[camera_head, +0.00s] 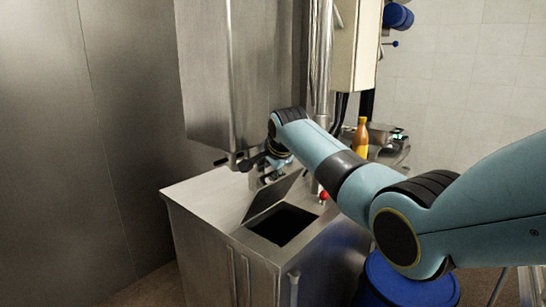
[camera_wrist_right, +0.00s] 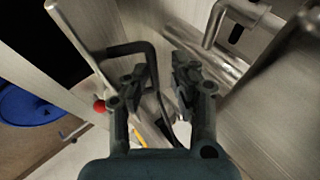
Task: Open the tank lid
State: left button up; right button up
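The metal tank (camera_head: 205,190) has a square dark opening (camera_head: 283,224) in its top. Its flat grey lid (camera_head: 270,197) stands tilted up at the far-left side of that opening, which shows partly uncovered. My right gripper (camera_head: 268,170) is behind the raised lid, close to its upper edge. In the wrist view, the right gripper (camera_wrist_right: 160,78) has a gap between its fingers. A bent black handle (camera_wrist_right: 153,62) runs by the left finger and into the gap; I cannot tell whether they touch. The lid (camera_wrist_right: 93,25) shows at upper left. My left gripper is not in view.
A steel column (camera_head: 212,75) hangs just behind the tank. A red knob (camera_head: 324,196) sits right of the opening. An orange bottle (camera_head: 361,138) stands farther right. A blue barrel (camera_head: 400,290) is beside the tank, below my right arm. A steel wall is at left.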

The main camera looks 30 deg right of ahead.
jog(key=v, duration=0.9)
jog(key=shift+a, duration=0.25)
jog(key=shift+r, duration=0.1)
